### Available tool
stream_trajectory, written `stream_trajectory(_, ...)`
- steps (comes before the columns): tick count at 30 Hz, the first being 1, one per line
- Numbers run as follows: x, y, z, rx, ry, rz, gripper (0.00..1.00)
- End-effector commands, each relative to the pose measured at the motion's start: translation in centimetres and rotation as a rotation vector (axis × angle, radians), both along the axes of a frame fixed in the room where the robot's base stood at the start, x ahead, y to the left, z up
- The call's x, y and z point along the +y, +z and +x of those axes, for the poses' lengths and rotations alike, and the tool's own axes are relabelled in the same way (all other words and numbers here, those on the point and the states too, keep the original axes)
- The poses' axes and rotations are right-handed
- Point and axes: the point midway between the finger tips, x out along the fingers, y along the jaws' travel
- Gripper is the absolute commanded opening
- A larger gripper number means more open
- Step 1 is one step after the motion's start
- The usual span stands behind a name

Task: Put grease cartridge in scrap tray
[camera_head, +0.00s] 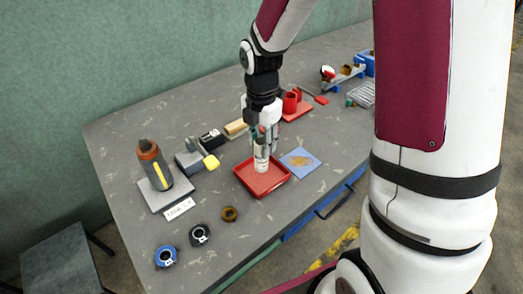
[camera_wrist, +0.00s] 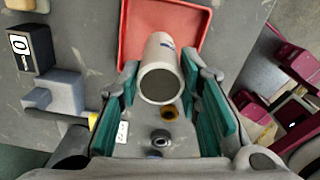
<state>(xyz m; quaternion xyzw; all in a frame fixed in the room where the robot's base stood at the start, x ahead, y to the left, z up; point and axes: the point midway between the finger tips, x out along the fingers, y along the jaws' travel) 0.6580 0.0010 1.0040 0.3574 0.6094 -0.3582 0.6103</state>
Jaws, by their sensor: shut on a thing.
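The white grease cartridge (camera_head: 261,163) is upright between the fingers of my gripper (camera_head: 264,146), which is shut on it. Its lower end is over or inside the red scrap tray (camera_head: 267,188); I cannot tell whether it touches the tray floor. In the wrist view, the cartridge (camera_wrist: 160,70) shows its open-looking round end between the teal finger pads (camera_wrist: 162,85), with the red tray (camera_wrist: 136,38) behind it. The fingers hide part of the cartridge in the head view.
A blue mat (camera_head: 300,162) with a brown patch lies right of the tray. A dark bottle with an orange top (camera_head: 152,165) stands on a plate at left. A grey block with a yellow knob (camera_head: 195,158) is near the tray. Rings and rolls (camera_head: 200,234) lie in front.

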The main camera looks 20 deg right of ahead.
Motion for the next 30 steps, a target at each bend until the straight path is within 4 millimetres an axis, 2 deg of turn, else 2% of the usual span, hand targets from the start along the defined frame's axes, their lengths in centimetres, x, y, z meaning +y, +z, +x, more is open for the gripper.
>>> stream_trajectory(7, 0.0, -3.0, -0.2, 0.004, 0.001, 0.000, 0.00)
stream_trajectory(19, 0.0, -3.6, -0.1, 0.000, 0.000, 0.000, 0.00)
stream_trajectory(20, 0.0, -3.6, -0.1, 0.000, 0.000, 0.000, 0.39)
stream_trajectory(21, 0.0, -3.5, -0.1, 0.000, 0.000, 0.000, 0.48)
stream_trajectory(22, 0.0, -3.5, -0.1, 0.000, 0.000, 0.000, 0.52)
stream_trajectory(30, 0.0, -3.5, -0.1, 0.000, 0.000, 0.000, 0.52)
